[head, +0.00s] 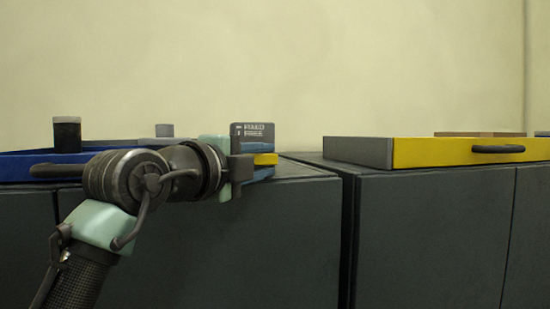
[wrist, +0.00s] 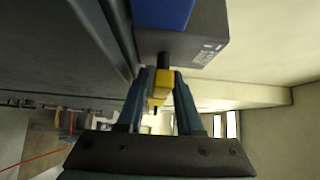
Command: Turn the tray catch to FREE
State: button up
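The tray catch is a dark grey block (head: 252,132) with small white marks on its face, too small to read. It stands on the cabinet top at the right end of the blue tray. Its yellow lever (head: 264,159) lies roughly level in the head view. In the wrist view the yellow lever (wrist: 160,86) sits on a dark stub under the grey block (wrist: 190,42). My gripper (head: 262,160) has one blue finger above and one below the lever, and both appear to touch it. The wrist view also shows the fingers closed around it.
The blue tray (head: 20,166) lies on the left cabinet, with a dark cylinder (head: 67,134) and a grey piece (head: 164,130) in or behind it. A yellow-fronted tray (head: 430,152) with a dark handle lies on the right cabinet. A narrow gap parts the cabinets.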

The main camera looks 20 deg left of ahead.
jog(key=shift+s+a+r, duration=0.1)
jog(key=shift+s+a, duration=0.1)
jog(key=shift+s, duration=0.15)
jog(key=shift+c, duration=0.2)
grip_shut()
